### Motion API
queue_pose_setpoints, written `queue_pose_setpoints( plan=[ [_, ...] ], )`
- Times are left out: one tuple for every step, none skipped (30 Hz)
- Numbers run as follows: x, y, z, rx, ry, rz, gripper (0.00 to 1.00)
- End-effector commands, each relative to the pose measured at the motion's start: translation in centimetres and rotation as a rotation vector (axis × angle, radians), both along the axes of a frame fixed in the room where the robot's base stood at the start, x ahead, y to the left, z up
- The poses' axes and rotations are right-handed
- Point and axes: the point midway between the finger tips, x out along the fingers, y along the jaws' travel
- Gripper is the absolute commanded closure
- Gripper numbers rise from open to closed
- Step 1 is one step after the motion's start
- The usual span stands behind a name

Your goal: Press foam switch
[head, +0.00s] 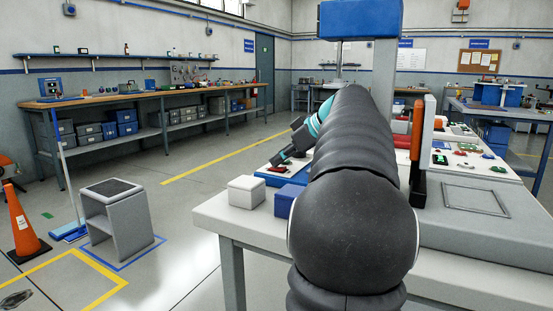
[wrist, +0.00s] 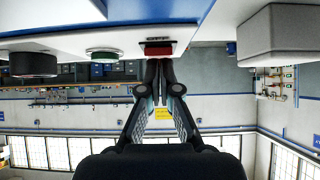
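A red switch (wrist: 158,49) sits on a white panel edged in blue (wrist: 75,40), which shows inverted in the wrist view; the small label beside it is unreadable. A green button (wrist: 102,54) and a dark round knob (wrist: 33,65) are on the same panel. I cannot tell from the labels which one is the foam switch. My gripper (wrist: 159,64) has its fingertips together at the red switch, with nothing held; whether they touch it is unclear. In the head view my gripper (head: 279,160) is low over the panel, and my arm hides much of it.
A white block (head: 247,189) and a blue block (head: 286,199) stand at the left edge of the white table (head: 222,213). An upright black and orange post (head: 418,150) is right of my arm. A grey stool (head: 117,215) and an orange cone (head: 23,225) stand on the floor.

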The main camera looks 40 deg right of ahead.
Motion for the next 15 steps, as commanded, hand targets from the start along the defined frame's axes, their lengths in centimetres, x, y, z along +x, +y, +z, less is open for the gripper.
queue_pose_setpoints(
  plan=[
    [-0.2,-0.1,-0.3,0.001,0.004,-0.001,1.0],
    [-0.3,-0.1,-0.3,0.001,0.004,-0.001,1.0],
    [-0.4,-0.2,-0.3,0.001,0.005,-0.001,1.0],
    [-0.5,-0.2,-0.4,0.001,0.005,-0.001,1.0],
    [-0.6,-0.3,-0.4,0.002,0.005,0.0,1.0],
    [-0.8,-0.3,-0.5,0.002,0.005,0.0,1.0],
    [-0.9,-0.4,-0.6,0.002,0.006,-0.002,1.0],
    [-1.1,-0.5,-0.6,0.002,0.006,-0.002,1.0],
    [-1.2,-0.5,-0.6,0.002,0.006,-0.002,1.0],
    [-1.3,-0.6,-0.7,0.001,0.007,-0.002,1.0],
    [-1.4,-0.6,-0.7,0.002,0.007,-0.001,1.0],
    [-1.4,-0.6,-0.7,0.002,0.007,-0.001,1.0],
    [-1.5,-0.6,-0.8,0.002,0.008,0.0,1.0],
    [-1.5,-0.6,-0.8,0.003,0.009,-0.001,1.0],
    [-1.5,-0.6,-0.8,0.003,0.01,0.0,1.0]
  ],
)
